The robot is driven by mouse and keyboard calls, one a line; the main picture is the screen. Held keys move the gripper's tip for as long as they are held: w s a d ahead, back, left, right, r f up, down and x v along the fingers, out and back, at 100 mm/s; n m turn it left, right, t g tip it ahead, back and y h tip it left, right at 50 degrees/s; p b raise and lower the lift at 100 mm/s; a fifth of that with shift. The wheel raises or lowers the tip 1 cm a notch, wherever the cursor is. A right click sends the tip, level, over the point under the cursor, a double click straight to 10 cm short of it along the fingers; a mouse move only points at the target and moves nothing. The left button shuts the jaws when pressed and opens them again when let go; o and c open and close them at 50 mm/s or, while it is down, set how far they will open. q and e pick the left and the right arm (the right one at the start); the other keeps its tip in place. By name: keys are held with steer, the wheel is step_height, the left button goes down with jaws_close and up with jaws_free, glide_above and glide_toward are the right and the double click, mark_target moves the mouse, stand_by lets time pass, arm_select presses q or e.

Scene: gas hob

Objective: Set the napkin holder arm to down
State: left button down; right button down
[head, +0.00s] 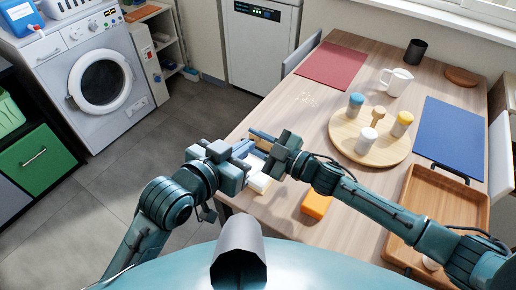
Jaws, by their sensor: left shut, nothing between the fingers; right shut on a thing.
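The napkin holder (259,184) is at the table's near left edge, mostly hidden by my two grippers. White napkins or a white part of it show below them. I cannot make out the position of its arm. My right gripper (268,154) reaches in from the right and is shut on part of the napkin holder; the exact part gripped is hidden. My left gripper (241,152) is shut and empty, close against the left side of the holder. I cannot tell whether it touches.
An orange block (316,205) lies just right of the holder. A round board (341,142) with several shakers stands farther back. A wooden tray (410,224) is at right, a blue mat (455,137) behind it. A red mat (331,65) lies at the far left. The table's middle is clear.

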arm_select(q)
steer(key=w+d+f, duration=0.3)
steer(key=w+f, duration=0.1)
steer(key=f, duration=0.2)
steer(key=shift+w+d, duration=0.15)
steer(key=shift+w, duration=0.05)
